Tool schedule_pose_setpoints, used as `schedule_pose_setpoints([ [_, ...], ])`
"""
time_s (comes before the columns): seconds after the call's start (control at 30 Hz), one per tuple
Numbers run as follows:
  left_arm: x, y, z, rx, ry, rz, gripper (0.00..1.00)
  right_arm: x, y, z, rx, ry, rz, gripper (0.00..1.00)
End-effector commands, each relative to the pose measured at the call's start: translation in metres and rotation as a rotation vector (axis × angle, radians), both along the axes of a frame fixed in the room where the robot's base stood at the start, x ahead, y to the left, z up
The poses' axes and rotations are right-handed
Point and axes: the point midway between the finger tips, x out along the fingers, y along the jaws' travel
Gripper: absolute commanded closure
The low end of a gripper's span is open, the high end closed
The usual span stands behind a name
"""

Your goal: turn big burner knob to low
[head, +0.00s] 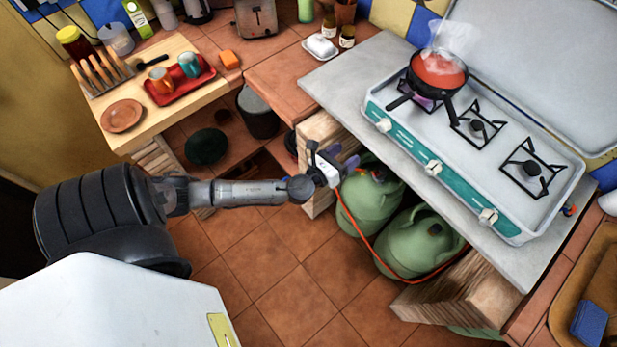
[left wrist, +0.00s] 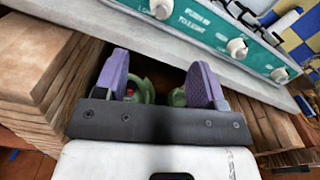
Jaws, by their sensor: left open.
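The camping stove (head: 400,150) has a teal front panel with three white knobs: one near the pan (head: 383,125), a middle one (head: 432,167) and one at the near end (head: 488,216). I cannot tell which serves the big burner. My left gripper (head: 345,165) is open and empty, left of the panel and below the counter edge, apart from the knobs. In the left wrist view its purple fingertips (left wrist: 159,82) are spread, with the knobs (left wrist: 162,9) above them. My right gripper is not in view.
A pan of red sauce (head: 438,70) steams on the far burner, with a bluish glow beneath. The grey counter edge (head: 345,110) lies between my gripper and the panel. Green gas bottles (head: 420,240) with an orange hose stand below.

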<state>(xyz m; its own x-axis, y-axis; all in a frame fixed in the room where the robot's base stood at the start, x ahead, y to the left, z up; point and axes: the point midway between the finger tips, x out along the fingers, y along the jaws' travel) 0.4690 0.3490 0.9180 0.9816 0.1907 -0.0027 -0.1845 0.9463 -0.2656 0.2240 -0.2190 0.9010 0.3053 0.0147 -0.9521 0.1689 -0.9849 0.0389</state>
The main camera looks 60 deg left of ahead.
Motion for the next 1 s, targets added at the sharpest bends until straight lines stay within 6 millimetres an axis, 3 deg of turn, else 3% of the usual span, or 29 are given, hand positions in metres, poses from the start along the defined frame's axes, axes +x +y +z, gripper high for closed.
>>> schedule_pose_setpoints([
  [0.4,-0.015,0.042,0.0,-0.675,-0.166,0.334,0.36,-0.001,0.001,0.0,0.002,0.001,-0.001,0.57],
  [0.57,-0.027,0.048,0.004,-0.977,-0.233,0.492,0.36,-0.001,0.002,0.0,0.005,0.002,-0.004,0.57],
  [0.77,-0.043,0.039,0.007,-1.319,-0.285,0.681,0.36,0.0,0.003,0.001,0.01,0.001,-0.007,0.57],
  [1.0,-0.071,0.007,0.022,-1.663,-0.263,0.911,0.36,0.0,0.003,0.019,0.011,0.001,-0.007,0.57],
])
